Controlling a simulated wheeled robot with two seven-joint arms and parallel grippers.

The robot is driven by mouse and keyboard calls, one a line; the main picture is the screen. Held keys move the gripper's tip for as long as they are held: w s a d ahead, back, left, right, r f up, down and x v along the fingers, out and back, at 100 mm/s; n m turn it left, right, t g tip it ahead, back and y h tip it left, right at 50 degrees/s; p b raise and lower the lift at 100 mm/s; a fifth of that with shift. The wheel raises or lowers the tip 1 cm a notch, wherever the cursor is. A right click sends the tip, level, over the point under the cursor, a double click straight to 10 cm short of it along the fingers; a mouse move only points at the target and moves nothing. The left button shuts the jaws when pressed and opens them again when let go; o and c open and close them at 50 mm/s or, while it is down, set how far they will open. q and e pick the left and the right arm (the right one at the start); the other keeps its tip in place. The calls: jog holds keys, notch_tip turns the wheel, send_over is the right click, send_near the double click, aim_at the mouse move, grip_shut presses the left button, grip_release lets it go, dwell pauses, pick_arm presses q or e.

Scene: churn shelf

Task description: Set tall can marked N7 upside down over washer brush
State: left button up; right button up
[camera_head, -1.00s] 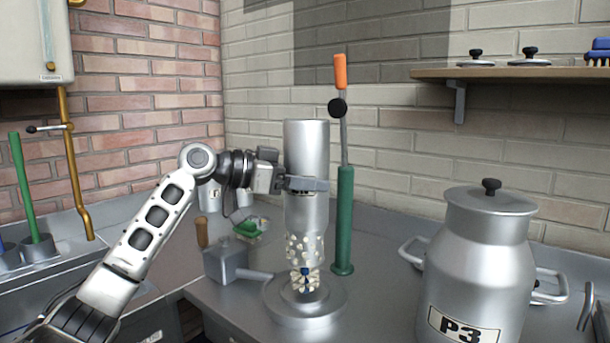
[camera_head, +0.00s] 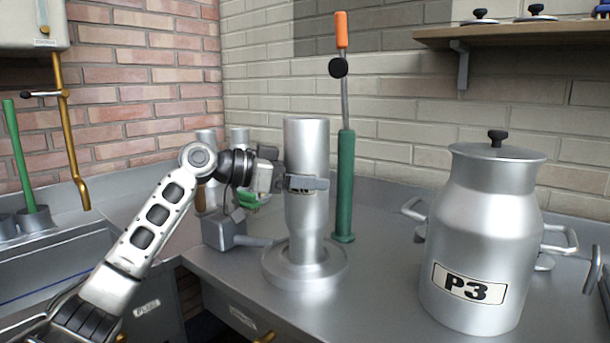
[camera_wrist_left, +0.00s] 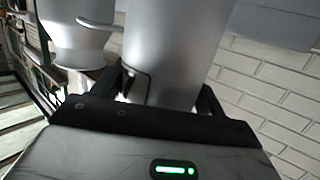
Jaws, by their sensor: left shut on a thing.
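The tall can (camera_head: 307,145) stands upright in the picture with its wide end up and its narrower end down at the washer. It also fills the middle of the left wrist view (camera_wrist_left: 175,45). The round washer base (camera_head: 330,275) surrounds the can's lower end. The washer brush is hidden, with the can standing where it showed before. I cannot tell if the can touches the base. My left gripper (camera_head: 306,184) is shut around the can's middle. My right gripper is not in view.
A green post (camera_head: 345,190) with an orange-handled lever stands close behind the can on the right. A grey box (camera_head: 222,230) with a spout is at left. The large P3 churn (camera_head: 485,240) stands at right. Open counter lies between churn and washer.

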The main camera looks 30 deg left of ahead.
pick_arm(q)
jog(key=shift+r, duration=0.1)
dwell(0.5)
jog(key=o, duration=1.1)
jog(key=shift+o, duration=0.2)
jog(key=shift+f, duration=0.2)
jog(key=shift+f, duration=0.1)
